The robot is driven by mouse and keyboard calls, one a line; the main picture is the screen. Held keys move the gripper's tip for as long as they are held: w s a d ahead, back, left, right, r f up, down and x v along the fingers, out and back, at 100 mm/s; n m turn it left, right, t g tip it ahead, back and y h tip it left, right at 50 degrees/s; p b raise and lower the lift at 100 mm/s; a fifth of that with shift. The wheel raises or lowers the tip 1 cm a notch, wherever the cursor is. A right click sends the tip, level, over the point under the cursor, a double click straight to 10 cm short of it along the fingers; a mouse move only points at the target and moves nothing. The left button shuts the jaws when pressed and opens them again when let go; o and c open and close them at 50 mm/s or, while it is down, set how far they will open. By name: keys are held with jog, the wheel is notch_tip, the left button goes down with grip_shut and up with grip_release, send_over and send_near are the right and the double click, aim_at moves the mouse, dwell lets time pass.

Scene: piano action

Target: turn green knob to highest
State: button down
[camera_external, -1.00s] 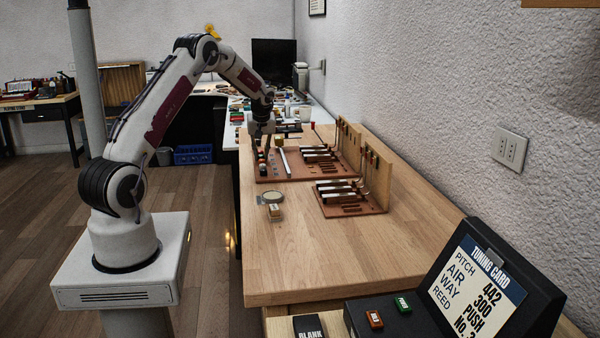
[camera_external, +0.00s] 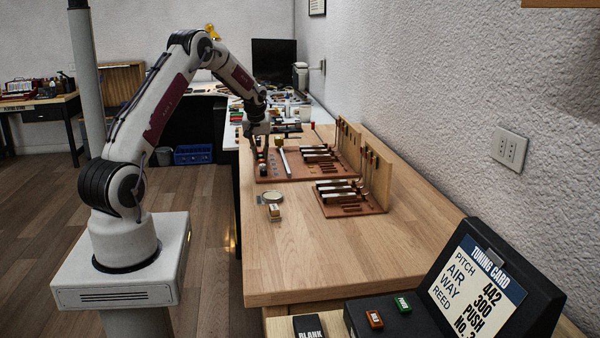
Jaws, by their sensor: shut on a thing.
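My gripper (camera_external: 262,153) is at the left end of the far reddish-brown action board (camera_external: 300,172), pointing down among a row of small knobs (camera_external: 262,168). Its fingers are shut on a small knob there. The fingers hide most of that knob, and it is too small to tell its colour or its setting. No green knob can be made out on the board from this distance.
A silver bar (camera_external: 283,162) and dark-and-white key levers (camera_external: 320,150) lie right of my gripper. A nearer board (camera_external: 350,206) holds similar levers.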

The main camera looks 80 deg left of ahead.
jog(key=shift+s+a+m+t+h, duration=0.1)
jog(key=shift+m+t+h, duration=0.3)
jog(key=shift+m, duration=1.1)
jog(key=shift+s+a+m+t+h, duration=0.1)
jog(key=shift+m+t, duration=0.5)
jog(key=shift+m, duration=1.2)
jog(key=c, duration=1.9)
grip_release()
jog(key=shift+d+r, duration=0.1)
jog(key=v, duration=1.2)
jog(key=shift+s, duration=0.1)
